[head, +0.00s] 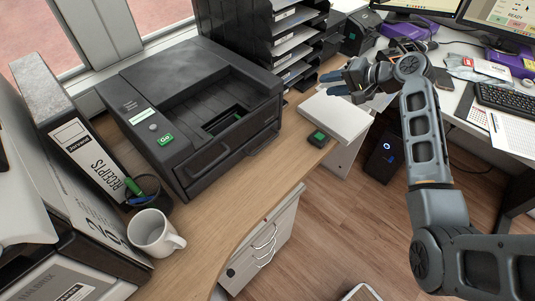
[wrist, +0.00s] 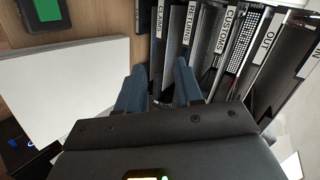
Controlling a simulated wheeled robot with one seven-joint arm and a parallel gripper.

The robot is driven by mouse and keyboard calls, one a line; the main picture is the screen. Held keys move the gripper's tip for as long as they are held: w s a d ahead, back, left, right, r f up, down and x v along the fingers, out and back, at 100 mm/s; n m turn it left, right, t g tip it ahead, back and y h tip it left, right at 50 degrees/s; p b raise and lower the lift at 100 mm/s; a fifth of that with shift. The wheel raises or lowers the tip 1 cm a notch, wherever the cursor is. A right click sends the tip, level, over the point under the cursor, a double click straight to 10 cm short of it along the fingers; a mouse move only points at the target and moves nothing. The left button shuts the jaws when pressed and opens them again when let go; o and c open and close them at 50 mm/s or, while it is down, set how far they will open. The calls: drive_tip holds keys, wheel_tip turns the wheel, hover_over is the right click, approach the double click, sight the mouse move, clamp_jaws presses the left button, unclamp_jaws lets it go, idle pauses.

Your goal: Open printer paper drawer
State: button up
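The dark grey printer (head: 165,80) stands on the wooden counter in the head view, with a green "Go" button on its top. Its paper drawer (head: 232,150) is the lower front panel and looks flush with the body. The printer does not show in the wrist view. My gripper (head: 335,84) is to the right of the printer, apart from it, above the far end of the counter near a white paper stack (head: 335,112). In the wrist view my gripper's two blue fingers (wrist: 159,84) stand apart with nothing between them.
A black letter tray rack (head: 285,40) stands behind the printer; its labelled shelves fill the wrist view's right. A small green-topped device (head: 318,139) lies on the counter's edge. A white mug (head: 156,233), a pen cup (head: 148,196) and binders (head: 85,150) stand at the left.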

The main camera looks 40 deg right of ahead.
drive_tip(key=s+a+f+y+b, duration=0.1)
drive_tip(key=a+f, duration=0.1)
drive_tip(key=a, duration=0.1)
drive_tip(key=a+f+y, duration=0.1)
drive_tip(key=a+f, duration=0.1)
drive_tip(key=a, duration=0.1)
drive_tip(key=s+a+f+t+y+b, duration=0.1)
drive_tip(key=a+f, duration=0.2)
drive_tip(key=a, duration=0.1)
drive_tip(key=shift+s+a+f+b, duration=0.1)
drive_tip(key=shift+s+b, duration=0.2)
drive_tip(key=shift+s, duration=0.05)
drive_tip(key=s+a+f, duration=0.1)
drive_tip(key=s+a+f+y+b, duration=0.1)
drive_tip(key=a, duration=0.1)
drive_tip(key=s+a+t+y, duration=0.1)
drive_tip(key=a, duration=0.1)
drive_tip(key=shift+s+a+f+b, duration=0.25)
drive_tip(key=shift+s+f+b, duration=0.05)
drive_tip(key=shift+f+b, duration=0.1)
drive_tip(key=shift+a+y, duration=0.3)
drive_tip(key=x, duration=0.7)
drive_tip(key=shift+w+a+p, duration=0.1)
drive_tip(key=shift+w+p, duration=0.1)
drive_tip(key=shift+p, duration=0.2)
clamp_jaws()
